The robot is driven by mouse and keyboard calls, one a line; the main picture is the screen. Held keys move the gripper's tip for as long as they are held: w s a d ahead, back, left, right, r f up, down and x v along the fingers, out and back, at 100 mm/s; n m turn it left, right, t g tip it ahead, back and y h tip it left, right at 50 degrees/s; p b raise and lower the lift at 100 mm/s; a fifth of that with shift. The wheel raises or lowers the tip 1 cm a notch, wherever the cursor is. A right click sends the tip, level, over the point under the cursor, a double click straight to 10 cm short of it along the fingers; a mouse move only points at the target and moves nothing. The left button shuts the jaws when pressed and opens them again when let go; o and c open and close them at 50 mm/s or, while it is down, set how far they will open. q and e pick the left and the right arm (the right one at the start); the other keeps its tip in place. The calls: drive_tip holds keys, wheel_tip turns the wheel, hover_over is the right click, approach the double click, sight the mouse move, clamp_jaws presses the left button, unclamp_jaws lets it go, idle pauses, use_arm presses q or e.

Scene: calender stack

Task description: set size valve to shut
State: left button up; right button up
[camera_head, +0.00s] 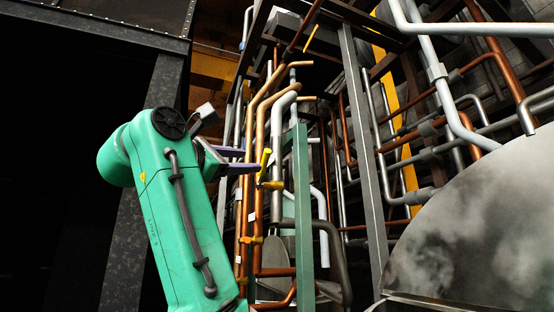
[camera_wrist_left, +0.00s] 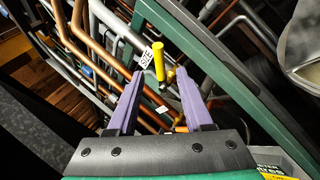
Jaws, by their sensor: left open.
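A yellow valve handle (camera_head: 265,160) stands upright on a copper pipe in the head view, above a yellow valve body (camera_head: 272,185). In the left wrist view a yellow handle (camera_wrist_left: 158,62) with a dark end lies beside a white tag (camera_wrist_left: 146,57); its lettering looks like SIZE but is small. My left gripper (camera_head: 249,160) is open, its purple fingers pointing right at the upright handle. In the left wrist view its fingertips (camera_wrist_left: 160,74) lie either side of the handle's lower end, with nothing clamped. Contact cannot be told. My right gripper is out of view.
Copper and grey pipes crowd the space behind and right of the gripper. A green post (camera_head: 303,215) stands just right of the valve. A large grey curved surface (camera_head: 480,230) fills the lower right.

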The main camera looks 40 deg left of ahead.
sight(267, 163)
use_arm(q)
drive_tip(key=p+x, duration=0.2)
drive_tip(key=x, duration=0.2)
drive_tip(key=p+x, duration=0.1)
drive_tip(key=x, duration=0.3)
drive_tip(key=p+x, duration=0.2)
drive_tip(key=x, duration=0.2)
drive_tip(key=shift+w+a+f+p, duration=0.15)
drive_tip(key=shift+w+f+p, duration=0.1)
drive_tip(key=shift+f+p, duration=0.05)
drive_tip(key=shift+s+r, duration=0.1)
drive_tip(key=shift+s, duration=0.2)
drive_tip(key=shift+s+d+r, duration=0.2)
drive_tip(key=shift+s+d, duration=0.05)
drive_tip(key=shift+s, duration=0.55)
drive_tip(key=c, duration=0.5)
drive_tip(key=shift+w, duration=0.1)
clamp_jaws()
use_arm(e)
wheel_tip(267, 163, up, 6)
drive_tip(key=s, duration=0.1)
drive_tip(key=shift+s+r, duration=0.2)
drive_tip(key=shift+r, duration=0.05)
use_arm(q)
drive_tip(key=shift+f, duration=0.1)
